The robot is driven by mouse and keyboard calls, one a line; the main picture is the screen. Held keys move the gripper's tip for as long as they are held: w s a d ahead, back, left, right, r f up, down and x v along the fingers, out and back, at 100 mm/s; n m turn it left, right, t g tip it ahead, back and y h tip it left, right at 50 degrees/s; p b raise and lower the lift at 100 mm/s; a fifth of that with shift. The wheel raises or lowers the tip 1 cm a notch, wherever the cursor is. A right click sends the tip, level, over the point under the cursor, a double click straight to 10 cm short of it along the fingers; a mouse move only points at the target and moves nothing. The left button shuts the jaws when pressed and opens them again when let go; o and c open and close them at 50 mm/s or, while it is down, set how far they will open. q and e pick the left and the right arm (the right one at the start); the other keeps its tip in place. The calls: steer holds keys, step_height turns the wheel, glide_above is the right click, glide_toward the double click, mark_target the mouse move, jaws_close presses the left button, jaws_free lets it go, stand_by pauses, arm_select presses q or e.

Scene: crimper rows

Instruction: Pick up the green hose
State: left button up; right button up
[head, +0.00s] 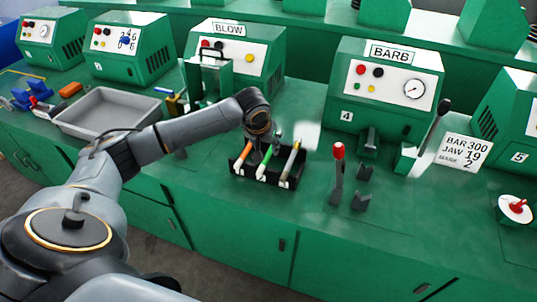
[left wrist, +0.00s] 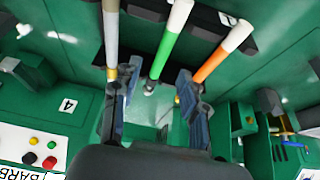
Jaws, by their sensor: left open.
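The green hose (head: 267,160) stands tilted in the middle of a small black rack (head: 284,184) with numbered slots, its lower part white. In the left wrist view the green hose (left wrist: 170,45) runs between my spread fingers. My left gripper (head: 258,150) is over the rack, open; the fingers also show in the left wrist view (left wrist: 157,95), on either side of the hose with gaps. Whether either finger touches it I cannot tell. The arm partly hides the rack in the head view. My right gripper is not in view.
An orange hose (head: 243,158) and a beige hose (head: 291,160) stand close on each side in the rack. A red-knobbed lever (head: 338,165) stands to the right. The BARB machine (head: 386,90) is behind. A grey tray (head: 75,128) lies left. Green counter is bare in front.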

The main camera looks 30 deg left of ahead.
mark_target(268, 154)
arm_select(q)
steer(key=shift+a+p+x, duration=0.2)
steer(key=shift+p+x, duration=0.35)
steer(key=shift+x, duration=2.1)
steer(key=shift+w+r, duration=0.1)
jaws_close()
